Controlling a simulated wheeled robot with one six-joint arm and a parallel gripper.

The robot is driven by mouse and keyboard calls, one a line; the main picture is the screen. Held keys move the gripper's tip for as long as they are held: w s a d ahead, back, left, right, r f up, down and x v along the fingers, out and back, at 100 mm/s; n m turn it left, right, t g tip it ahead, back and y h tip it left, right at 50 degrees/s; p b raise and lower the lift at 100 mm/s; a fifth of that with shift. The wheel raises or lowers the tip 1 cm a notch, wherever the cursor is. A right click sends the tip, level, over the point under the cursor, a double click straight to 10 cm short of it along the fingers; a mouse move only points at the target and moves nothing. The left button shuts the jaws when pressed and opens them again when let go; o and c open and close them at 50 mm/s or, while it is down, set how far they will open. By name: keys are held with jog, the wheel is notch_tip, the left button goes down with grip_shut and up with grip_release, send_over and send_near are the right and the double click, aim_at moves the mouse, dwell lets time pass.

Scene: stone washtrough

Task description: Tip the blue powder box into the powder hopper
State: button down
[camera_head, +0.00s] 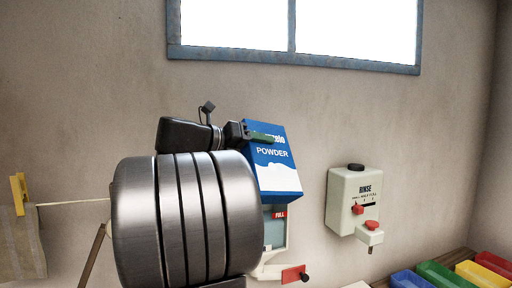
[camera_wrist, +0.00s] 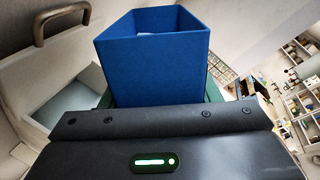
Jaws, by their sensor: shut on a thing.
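The blue powder box (camera_head: 275,170), marked POWDER with a white lower patch, is held in front of the wall, leaning slightly. My gripper (camera_head: 262,138) is shut on it near its upper part. In the wrist view the box (camera_wrist: 150,60) shows its open top with something pale inside, between green finger pads. The powder hopper (camera_head: 274,236) is a pale wall unit with a window and a red FULL label, just below the box and partly hidden by my arm. In the wrist view a pale open bin (camera_wrist: 72,100) with a raised, handled lid, apparently the hopper, lies left of the box.
A cream RINSE dispenser (camera_head: 352,200) with red knobs hangs on the wall to the right. A red lever (camera_head: 293,274) sticks out below the hopper. Coloured bins (camera_head: 450,274) stand at lower right. A line with a yellow peg (camera_head: 19,190) and cloth hangs at left.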

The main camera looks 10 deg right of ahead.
dwell(0.4)
jog(key=shift+f+n, duration=0.2)
jog(key=shift+n, duration=0.2)
jog(key=shift+f, duration=0.1)
dwell(0.5)
jog(key=shift+f+n+g, duration=0.25)
jog(key=shift+n+g, duration=0.05)
jog(key=shift+n, duration=0.2)
jog(key=shift+f, duration=0.15)
dwell(0.5)
jog(key=shift+w+f+n+g, duration=0.15)
jog(key=shift+f+n+g, duration=0.15)
jog(key=shift+n, duration=0.1)
jog(key=shift+f, duration=0.1)
dwell(0.5)
